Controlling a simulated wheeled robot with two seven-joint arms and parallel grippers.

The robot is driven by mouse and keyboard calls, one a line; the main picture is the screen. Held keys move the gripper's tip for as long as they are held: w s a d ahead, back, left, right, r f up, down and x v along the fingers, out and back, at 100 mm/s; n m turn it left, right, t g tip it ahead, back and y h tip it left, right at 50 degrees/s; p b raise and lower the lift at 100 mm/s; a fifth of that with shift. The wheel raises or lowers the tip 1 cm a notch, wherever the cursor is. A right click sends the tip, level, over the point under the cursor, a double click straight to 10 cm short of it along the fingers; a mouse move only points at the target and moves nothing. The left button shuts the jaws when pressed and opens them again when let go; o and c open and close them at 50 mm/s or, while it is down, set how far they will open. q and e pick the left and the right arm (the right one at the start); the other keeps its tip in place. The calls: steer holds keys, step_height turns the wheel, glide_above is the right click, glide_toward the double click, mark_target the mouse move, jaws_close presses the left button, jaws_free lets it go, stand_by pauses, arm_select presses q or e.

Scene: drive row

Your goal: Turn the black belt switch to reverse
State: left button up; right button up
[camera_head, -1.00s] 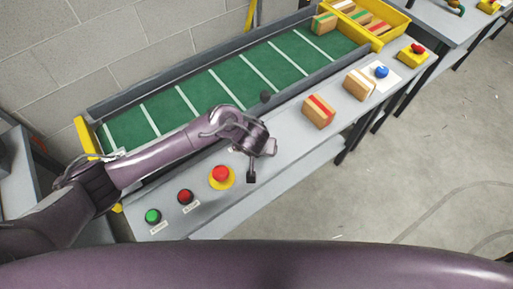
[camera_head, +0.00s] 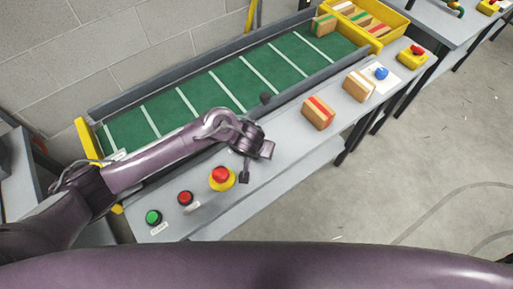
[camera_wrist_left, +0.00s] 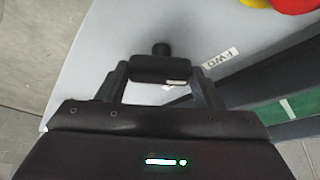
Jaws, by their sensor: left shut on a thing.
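My left gripper (camera_head: 244,174) is over the front ledge of the belt table, to the right of the red mushroom button. In the left wrist view its two fingers (camera_wrist_left: 161,82) stand on either side of the black belt switch (camera_wrist_left: 162,68), shut on its bar-shaped handle. A round black end shows beyond the bar. A label reading FWD (camera_wrist_left: 220,58) lies to the right of the switch. A second small label is partly covered by the handle. In the head view I cannot tell the switch apart from the dark fingers. My right gripper is not in view.
The ledge holds a green button (camera_head: 153,217), a red button (camera_head: 185,198) and a red mushroom button on a yellow base (camera_head: 222,179). The green belt (camera_head: 215,90) runs behind. Striped blocks (camera_head: 318,113) and a blue knob (camera_head: 381,72) stand to the right.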

arm_select(q)
steer(key=m+h, duration=0.1)
steer(key=m, duration=0.1)
steer(key=m+g+p, duration=0.1)
steer(key=m, duration=0.2)
steer(key=shift+w+a+h, duration=0.1)
steer(key=shift+a+h, duration=0.05)
steer(key=shift+h, duration=0.25)
steer(key=m+g+p, duration=0.1)
steer(key=m, duration=0.2)
steer(key=shift+w+m+h, duration=0.1)
steer(key=shift+m+h, duration=0.3)
steer(key=m+g, duration=0.1)
steer(key=m, duration=0.2)
steer(key=shift+w+f+m+h+b, duration=0.1)
steer(key=shift+m+h+b, duration=0.2)
steer(key=shift+b, duration=0.05)
steer(key=shift+w+m+g+b, duration=0.1)
steer(key=shift+m+g+b, duration=0.85)
steer(key=shift+m, duration=0.95)
steer(key=shift+a, duration=0.1)
steer(key=o, duration=1)
